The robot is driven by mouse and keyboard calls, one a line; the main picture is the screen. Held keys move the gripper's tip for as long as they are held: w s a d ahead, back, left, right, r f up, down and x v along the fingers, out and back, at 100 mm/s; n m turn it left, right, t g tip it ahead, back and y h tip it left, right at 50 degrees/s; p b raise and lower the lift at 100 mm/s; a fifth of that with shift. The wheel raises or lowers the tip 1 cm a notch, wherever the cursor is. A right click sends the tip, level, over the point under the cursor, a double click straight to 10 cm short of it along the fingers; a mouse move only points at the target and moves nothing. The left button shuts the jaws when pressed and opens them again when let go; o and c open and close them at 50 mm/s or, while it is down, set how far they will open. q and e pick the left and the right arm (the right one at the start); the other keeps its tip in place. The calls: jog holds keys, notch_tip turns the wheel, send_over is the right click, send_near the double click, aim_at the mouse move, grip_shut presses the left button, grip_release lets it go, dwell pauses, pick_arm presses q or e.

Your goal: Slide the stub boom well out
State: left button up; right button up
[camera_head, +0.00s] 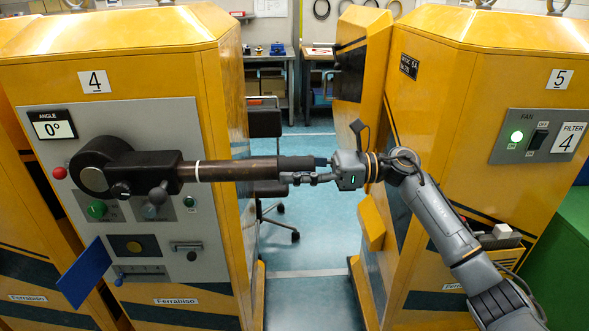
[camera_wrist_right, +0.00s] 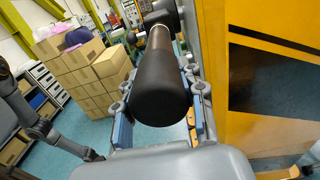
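The stub boom (camera_head: 239,170) is a brown tube with a white ring and a thick black end sleeve. It reaches level to the right from a black head (camera_head: 103,166) on the grey panel of cabinet 4. My right gripper (camera_head: 303,178) is at the free end of the boom. In the wrist view its blue-padded fingers (camera_wrist_right: 160,112) lie along both sides of the black sleeve (camera_wrist_right: 160,88), close against it, and appear shut on it. The ANGLE display (camera_head: 51,125) reads 0°. My left gripper is not in view.
A blue plate (camera_head: 85,273) sticks out at the panel's lower left. Knobs and a handle (camera_head: 187,250) sit below the boom. Cabinet 5 (camera_head: 450,120) stands to the right, close behind my right arm. An open aisle (camera_head: 308,235) with a chair (camera_head: 265,135) lies between the cabinets.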

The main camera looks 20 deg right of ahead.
grip_shut()
jog(key=shift+d+f, duration=0.15)
jog(key=b+v, duration=0.6)
jog(key=v, duration=0.1)
jog(key=shift+d, duration=0.4)
jog(key=shift+s, duration=0.15)
jog(key=o, duration=0.6)
grip_release()
jog(key=shift+d, duration=0.1)
jog(key=shift+o, duration=1.2)
jog(key=shift+s+d, duration=0.1)
jog(key=shift+d, duration=0.05)
